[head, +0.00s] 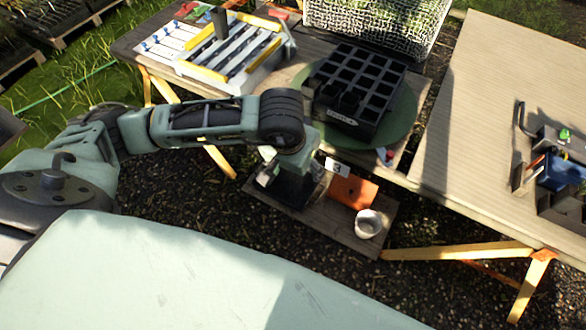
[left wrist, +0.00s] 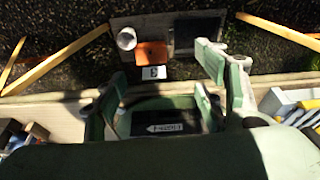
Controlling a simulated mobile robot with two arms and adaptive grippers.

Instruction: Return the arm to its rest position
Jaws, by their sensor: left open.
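My left arm reaches in from the left in the head view. Its left gripper (head: 288,174) points down beside the front left of the black tray and in front of the table edge. In the left wrist view the left gripper (left wrist: 160,92) has its fingers spread wide, with nothing between them. The labelled face of the black tray (head: 362,85) shows behind and below the fingers in the left wrist view (left wrist: 165,128). The tray sits on a green round mat (head: 400,135) and has many square cells. My right gripper is in neither view.
A low wooden board (head: 352,240) holds an orange block (head: 353,192), a white cup (head: 368,224), a number card (head: 337,167) and a dark square. A rack with yellow edges (head: 232,48) stands back left.

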